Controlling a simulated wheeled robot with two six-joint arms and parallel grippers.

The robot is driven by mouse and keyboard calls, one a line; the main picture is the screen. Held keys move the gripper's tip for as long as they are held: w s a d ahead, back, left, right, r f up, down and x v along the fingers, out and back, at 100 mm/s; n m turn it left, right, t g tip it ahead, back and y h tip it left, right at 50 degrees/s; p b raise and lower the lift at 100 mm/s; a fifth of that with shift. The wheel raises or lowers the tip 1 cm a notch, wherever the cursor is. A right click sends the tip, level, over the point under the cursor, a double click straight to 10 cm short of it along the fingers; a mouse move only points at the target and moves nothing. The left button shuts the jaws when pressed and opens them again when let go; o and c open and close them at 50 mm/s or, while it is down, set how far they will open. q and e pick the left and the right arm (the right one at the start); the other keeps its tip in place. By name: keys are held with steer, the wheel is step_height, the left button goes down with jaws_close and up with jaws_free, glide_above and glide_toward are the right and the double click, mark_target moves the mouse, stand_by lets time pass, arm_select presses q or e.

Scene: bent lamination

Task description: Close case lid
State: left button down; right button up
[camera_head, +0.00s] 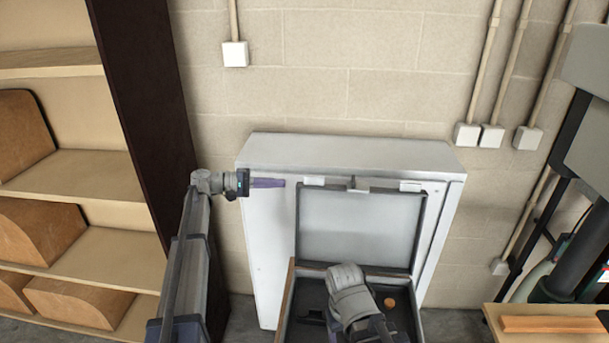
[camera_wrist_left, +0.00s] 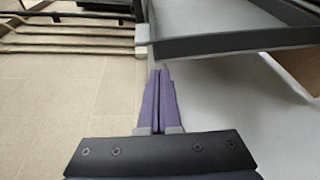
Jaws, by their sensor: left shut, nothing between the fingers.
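The case stands open in the head view. Its lid (camera_head: 358,230) is raised nearly upright, with a pale grey inner face and a dark rim. Its base (camera_head: 290,300) has brown sides, a dark interior and a small orange-brown disc (camera_head: 389,302) inside. My left gripper (camera_head: 284,183) is shut and empty, up and left of the lid's top left corner, with its purple fingers pointing right. In the left wrist view, the shut fingertips (camera_wrist_left: 157,72) are close to the dark rim of the lid (camera_wrist_left: 225,45); I cannot tell whether they touch.
A grey metal cabinet (camera_head: 270,230) stands behind the case against a block wall. A shelf unit (camera_head: 80,175) with brown rounded boxes is at the left. A grey part of an arm (camera_head: 350,295) covers part of the case base. A wooden surface (camera_head: 545,323) is at the lower right.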

mark_target(300, 182)
arm_select(q)
steer(key=shift+h, duration=0.3)
steer(key=d, duration=0.2)
steer(key=d+r, duration=0.1)
steer(key=d, duration=0.2)
steer(key=w+d+r, duration=0.1)
steer(key=d, duration=0.1)
steer(key=shift+w+d, duration=0.1)
steer(key=shift+d, duration=0.1)
stand_by(0.5)
